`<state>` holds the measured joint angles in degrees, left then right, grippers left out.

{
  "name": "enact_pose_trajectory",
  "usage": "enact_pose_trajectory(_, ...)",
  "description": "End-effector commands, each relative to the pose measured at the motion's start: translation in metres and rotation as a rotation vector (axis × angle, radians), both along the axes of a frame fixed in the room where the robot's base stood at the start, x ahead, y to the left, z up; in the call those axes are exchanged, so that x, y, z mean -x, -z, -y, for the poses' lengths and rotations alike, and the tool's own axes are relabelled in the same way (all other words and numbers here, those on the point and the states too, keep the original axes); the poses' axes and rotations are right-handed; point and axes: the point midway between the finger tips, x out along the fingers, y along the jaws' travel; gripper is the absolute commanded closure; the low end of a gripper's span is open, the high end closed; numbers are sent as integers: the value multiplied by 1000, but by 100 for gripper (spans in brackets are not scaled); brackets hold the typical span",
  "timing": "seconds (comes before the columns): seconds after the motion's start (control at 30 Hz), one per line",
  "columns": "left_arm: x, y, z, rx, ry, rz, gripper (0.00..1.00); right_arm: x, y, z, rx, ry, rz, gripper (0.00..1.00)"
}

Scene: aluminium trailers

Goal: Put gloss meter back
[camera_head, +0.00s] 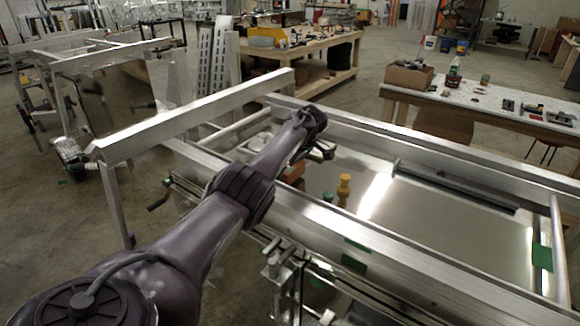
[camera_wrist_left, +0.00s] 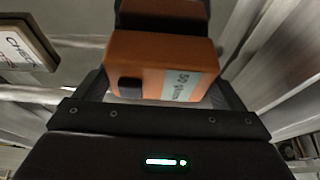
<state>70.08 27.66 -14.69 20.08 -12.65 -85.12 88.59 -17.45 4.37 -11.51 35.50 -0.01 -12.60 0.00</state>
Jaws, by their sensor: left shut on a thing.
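The gloss meter (camera_wrist_left: 150,62) is an orange block with a black part above it, a black button and a pale label in the left wrist view. My left gripper (camera_wrist_left: 163,88) is shut on it, with one finger on each side. In the head view my left arm reaches over the trailer's near rail, and the left gripper (camera_head: 318,150) is over the trailer bed, partly hidden by my wrist. A bit of orange (camera_head: 295,172) shows below the wrist there; I cannot tell whether it is the meter. My right gripper is not in view.
A pale box with printed letters (camera_wrist_left: 24,46) is close by in the left wrist view. A yellow cylinder (camera_head: 344,186) stands on the metal bed. Aluminium rails (camera_head: 400,255) border the bed. A cluttered workbench (camera_head: 470,110) stands behind at the right.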

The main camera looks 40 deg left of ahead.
Motion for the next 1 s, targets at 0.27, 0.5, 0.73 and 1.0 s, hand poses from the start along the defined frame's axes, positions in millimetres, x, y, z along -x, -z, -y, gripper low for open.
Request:
enact_pose_trajectory(0.27, 0, 4, 0, 0, 0, 1, 43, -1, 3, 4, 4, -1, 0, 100)
enact_pose_trajectory(0.5, 0, 9, 0, 0, 0, 1, 43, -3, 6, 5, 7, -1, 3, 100)
enact_pose_trajectory(0.73, 0, 13, 0, 0, 0, 1, 43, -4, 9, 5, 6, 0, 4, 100)
enact_pose_trajectory(1.0, 0, 13, 0, 0, 0, -1, 0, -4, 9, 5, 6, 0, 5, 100)
